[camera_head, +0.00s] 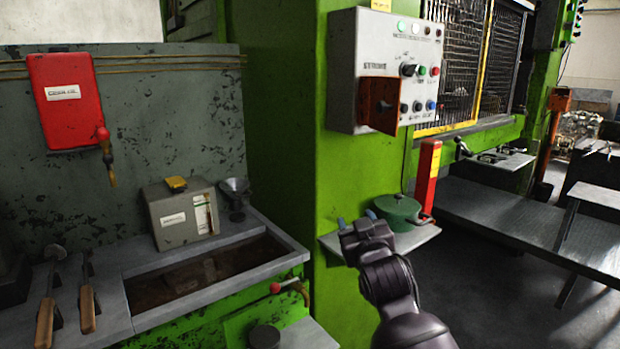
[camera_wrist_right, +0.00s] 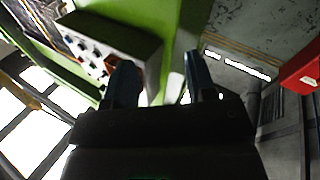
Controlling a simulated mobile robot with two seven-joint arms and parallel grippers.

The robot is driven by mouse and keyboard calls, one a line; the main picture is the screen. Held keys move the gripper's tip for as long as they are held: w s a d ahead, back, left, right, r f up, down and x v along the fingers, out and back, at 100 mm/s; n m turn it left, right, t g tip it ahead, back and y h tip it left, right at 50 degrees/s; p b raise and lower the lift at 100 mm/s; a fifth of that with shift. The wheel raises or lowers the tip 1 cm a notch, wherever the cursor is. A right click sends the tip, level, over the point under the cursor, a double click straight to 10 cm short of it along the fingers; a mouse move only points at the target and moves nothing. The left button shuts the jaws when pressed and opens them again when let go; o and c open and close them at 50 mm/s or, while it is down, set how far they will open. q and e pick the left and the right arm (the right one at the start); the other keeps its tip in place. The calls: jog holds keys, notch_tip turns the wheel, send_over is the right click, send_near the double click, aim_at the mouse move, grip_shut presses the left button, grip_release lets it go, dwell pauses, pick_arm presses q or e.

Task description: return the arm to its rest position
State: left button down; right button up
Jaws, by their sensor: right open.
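My right gripper (camera_head: 357,220) is in the lower middle of the head view, in front of the green press column (camera_head: 285,120). Its two blue-tipped fingers are apart, with nothing between them. In the right wrist view, the open fingers (camera_wrist_right: 160,85) point toward the grey control box (camera_wrist_right: 118,40) and the green column. The gripper appears close to a small grey shelf (camera_head: 415,240) with a round green lidded pot (camera_head: 398,208); I cannot tell whether they touch. My left gripper is in neither view.
A grey control box (camera_head: 385,70) with buttons and a rust-coloured flap hangs on the column. At left are a red box (camera_head: 65,95) with a hanging nozzle, a trough (camera_head: 290,258), a grey box (camera_head: 180,215) and wooden-handled tools (camera_head: 45,318). A grey table (camera_head: 540,220) stands at right.

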jog(key=s+d+f+m+g+h, duration=0.1)
jog(key=s+d+f+g, duration=0.1)
jog(key=s+d+f, duration=0.4)
jog(key=s+d+f+m+g+p, duration=0.1)
jog(key=s+d+f+g, duration=0.2)
jog(key=s+f, duration=1.4)
jog(key=s+d+f+m+g+h, duration=0.1)
jog(key=s+d+f, duration=0.7)
jog(key=s, duration=1.1)
jog(key=shift+d+f+g+h+p, duration=0.35)
jog(key=shift+f+g, duration=0.55)
jog(key=shift+f, duration=0.8)
jog(key=shift+a, duration=0.1)
